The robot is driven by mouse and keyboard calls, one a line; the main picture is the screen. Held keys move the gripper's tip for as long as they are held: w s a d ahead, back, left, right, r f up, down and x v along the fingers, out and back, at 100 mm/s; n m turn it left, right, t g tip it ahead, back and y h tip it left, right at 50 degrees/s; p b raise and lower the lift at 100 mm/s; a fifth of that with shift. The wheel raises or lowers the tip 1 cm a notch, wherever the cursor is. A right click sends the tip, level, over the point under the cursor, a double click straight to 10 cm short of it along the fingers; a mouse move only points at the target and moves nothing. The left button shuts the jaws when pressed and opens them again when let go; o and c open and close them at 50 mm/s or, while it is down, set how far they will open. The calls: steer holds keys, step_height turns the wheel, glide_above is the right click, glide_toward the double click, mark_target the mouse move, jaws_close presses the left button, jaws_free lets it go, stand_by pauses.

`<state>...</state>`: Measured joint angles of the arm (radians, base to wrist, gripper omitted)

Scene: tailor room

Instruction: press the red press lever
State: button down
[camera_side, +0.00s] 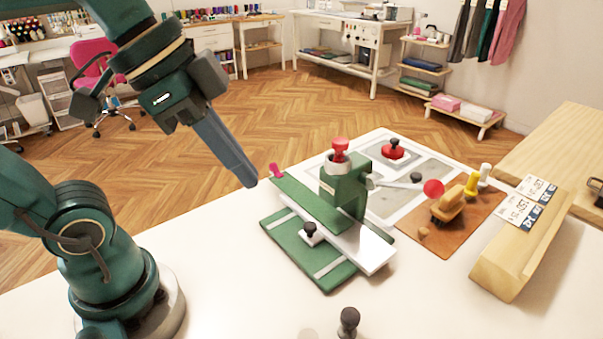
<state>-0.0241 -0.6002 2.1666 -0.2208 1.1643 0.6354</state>
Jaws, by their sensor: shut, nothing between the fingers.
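The green press (343,182) stands on the white table on a green base plate. Its lever (398,184) is a light rod that sticks out to the right and ends in a red ball knob (433,188). A red cap (340,147) sits on top of the press. My gripper (246,180) is shut and empty. It hangs in the air, to the left of the press in the picture, pointing down and to the right, apart from the lever.
A brown mat (453,222) with a wooden brush (452,204) and small yellow and white pieces lies right of the press. A wooden block (520,250) stands farther right. A red-based black knob (394,150) is behind the press. A dark knob (348,321) stands at the front.

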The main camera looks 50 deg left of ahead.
steer(key=w+d+r+m+g+h, duration=0.2)
steer(key=w+d+r+m+h, duration=0.25)
steer(key=w+r+m, duration=0.5)
steer(key=w+a+f+m+g+h, duration=0.1)
steer(key=w+a+f+h, duration=0.2)
steer(key=w+a, duration=0.3)
steer(key=w+f, duration=0.1)
steer(key=w, duration=0.3)
steer(key=shift+d+f+m, duration=0.15)
steer(key=shift+f+m, duration=0.05)
steer(key=shift+m, duration=0.05)
glide_above(402, 185)
steer(key=d, duration=0.2)
step_height(402, 185, down, 9)
steer(key=shift+s+a, duration=0.15)
steer(key=shift+a, duration=0.1)
steer(key=shift+r, duration=0.1)
